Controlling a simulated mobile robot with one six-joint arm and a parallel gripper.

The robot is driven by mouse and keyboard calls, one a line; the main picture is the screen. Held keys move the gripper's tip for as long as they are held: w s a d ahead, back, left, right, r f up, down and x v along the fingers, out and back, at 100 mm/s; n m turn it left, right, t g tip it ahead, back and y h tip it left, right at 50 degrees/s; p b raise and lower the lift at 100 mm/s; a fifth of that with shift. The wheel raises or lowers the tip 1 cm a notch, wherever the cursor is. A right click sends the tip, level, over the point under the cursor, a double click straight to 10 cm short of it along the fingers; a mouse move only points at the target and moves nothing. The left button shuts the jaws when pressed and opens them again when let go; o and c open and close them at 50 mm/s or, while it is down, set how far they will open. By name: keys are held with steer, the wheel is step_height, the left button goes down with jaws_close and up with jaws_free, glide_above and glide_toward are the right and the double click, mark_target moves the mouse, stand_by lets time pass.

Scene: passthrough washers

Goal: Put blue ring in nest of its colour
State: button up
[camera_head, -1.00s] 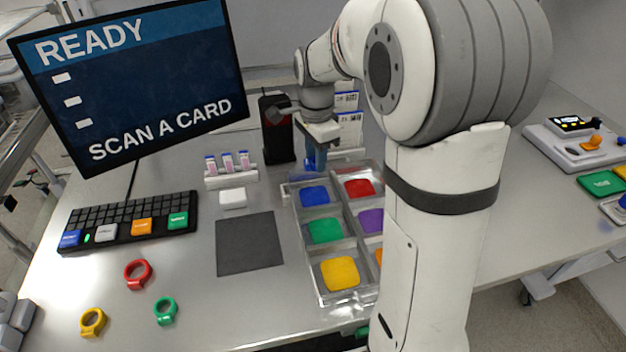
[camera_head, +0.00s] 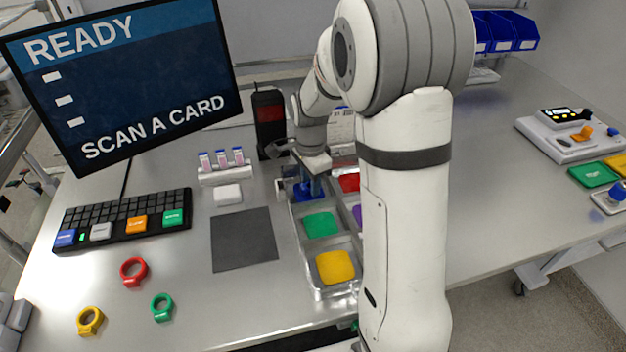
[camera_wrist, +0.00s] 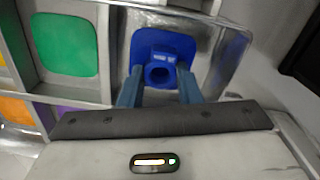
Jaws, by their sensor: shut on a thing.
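My gripper (camera_head: 310,190) is shut on the blue ring (camera_wrist: 159,72), whose round opening shows between the fingertips in the wrist view. The ring is over the blue nest pad (camera_wrist: 165,42), in the far left compartment of the clear tray (camera_head: 309,274). The pad also shows in the head view (camera_head: 299,191), partly behind the fingers. I cannot tell whether the ring touches the pad.
Green (camera_head: 321,224), yellow (camera_head: 335,267) and red (camera_head: 349,182) pads fill other compartments; my arm hides part of the tray. Red (camera_head: 133,272), green (camera_head: 162,307) and yellow (camera_head: 90,320) rings lie on the table at left. A vial rack (camera_head: 224,175) and dark scanner (camera_head: 269,122) stand nearby.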

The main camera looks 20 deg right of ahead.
steer(key=shift+f, duration=0.15)
steer(key=o, duration=0.9)
steer(key=shift+o, duration=0.2)
step_height(320, 180, up, 12)
steer(key=s+n+t, duration=0.2)
steer(key=s+n, duration=1.3)
steer(key=s, duration=0.6)
steer(key=shift+s+t, duration=0.2)
steer(key=shift+t, duration=0.2)
